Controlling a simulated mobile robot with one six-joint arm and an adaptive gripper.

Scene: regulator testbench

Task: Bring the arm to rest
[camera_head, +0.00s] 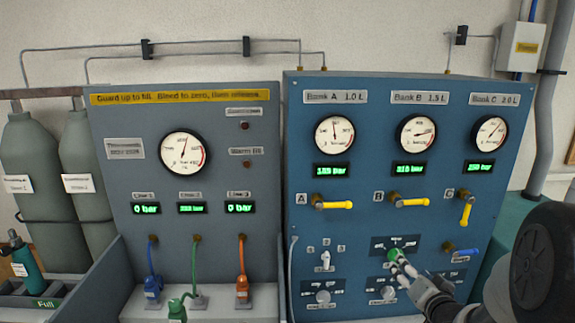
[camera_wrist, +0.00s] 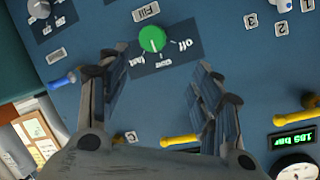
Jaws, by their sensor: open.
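My gripper (camera_head: 398,262) is at the lower right of the blue panel in the head view, with its fingertips pointing at a green knob (camera_head: 392,254). In the wrist view my gripper (camera_wrist: 158,80) is open, with its two fingers well apart and nothing between them. The green knob (camera_wrist: 153,39) shows beyond the fingertips, roughly centred between them, on a dark label with "off", "slow" and "fast" markings. The fingers do not appear to grip it; the exact gap to the panel is hard to tell. My arm hides part of the lower right panel.
Yellow valve handles (camera_head: 333,204) and a blue handle (camera_head: 463,253) stick out from the blue panel (camera_head: 370,170). The grey panel (camera_head: 120,180) at left has coloured hoses (camera_head: 241,262). Grey cylinders (camera_head: 40,180) stand at far left.

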